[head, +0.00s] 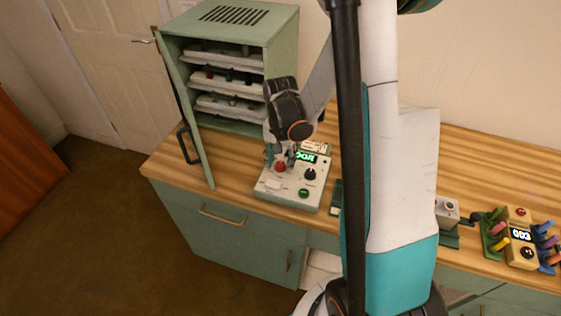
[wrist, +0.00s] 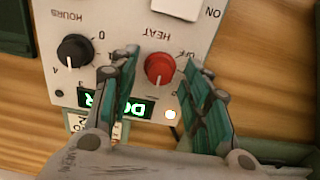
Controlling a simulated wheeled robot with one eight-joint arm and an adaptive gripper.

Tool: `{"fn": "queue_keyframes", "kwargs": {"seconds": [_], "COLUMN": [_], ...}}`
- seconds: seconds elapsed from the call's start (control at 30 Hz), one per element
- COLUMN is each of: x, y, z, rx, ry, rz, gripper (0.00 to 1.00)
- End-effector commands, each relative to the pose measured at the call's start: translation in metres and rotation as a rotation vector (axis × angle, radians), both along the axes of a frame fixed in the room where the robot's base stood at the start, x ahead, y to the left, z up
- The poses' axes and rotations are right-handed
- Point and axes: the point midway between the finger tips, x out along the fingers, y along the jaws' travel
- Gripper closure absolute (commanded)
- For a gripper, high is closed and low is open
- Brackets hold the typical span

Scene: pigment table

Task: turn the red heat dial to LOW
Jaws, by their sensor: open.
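The red heat dial (wrist: 159,68) sits on a pale control box under the upside-down HEAT label in the wrist view. It also shows in the head view (head: 280,167), partly covered by my fingers. My gripper (wrist: 162,62) is open, with one finger on each side of the dial; I cannot tell whether they touch it. OFF can be read beside the dial; the LOW mark and the dial's exact setting cannot be made out. The control box (head: 290,201) stands on the wooden counter. My gripper (head: 281,158) points down at it in the head view.
A black HOURS dial (wrist: 75,51), a lit green display (head: 306,157), a green button (head: 303,193) and a white switch (head: 273,185) share the box. Behind stands a green cabinet (head: 275,45) with trays, its door (head: 196,140) open. Other devices (head: 520,252) stand at right.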

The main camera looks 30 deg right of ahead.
Motion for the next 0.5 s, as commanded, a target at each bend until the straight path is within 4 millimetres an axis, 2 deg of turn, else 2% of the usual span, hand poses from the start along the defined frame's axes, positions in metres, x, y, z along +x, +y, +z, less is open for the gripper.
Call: {"fn": "queue_keyframes", "kwargs": {"seconds": [0.27, 0.3, 0.47, 0.5], "x": [-0.0001, -0.0001, -0.0001, -0.0001], "y": [0.0001, 0.0001, 0.0001, 0.0001], "z": [-0.0014, -0.0014, -0.0013, -0.0013], "rx": [0.0, 0.0, 0.0, 0.0], "ry": [0.0, 0.0, 0.0, 0.0], "rz": [0.0, 0.0, 0.0, 0.0], "gripper": [0.56, 0.61, 0.97, 1.0]}}
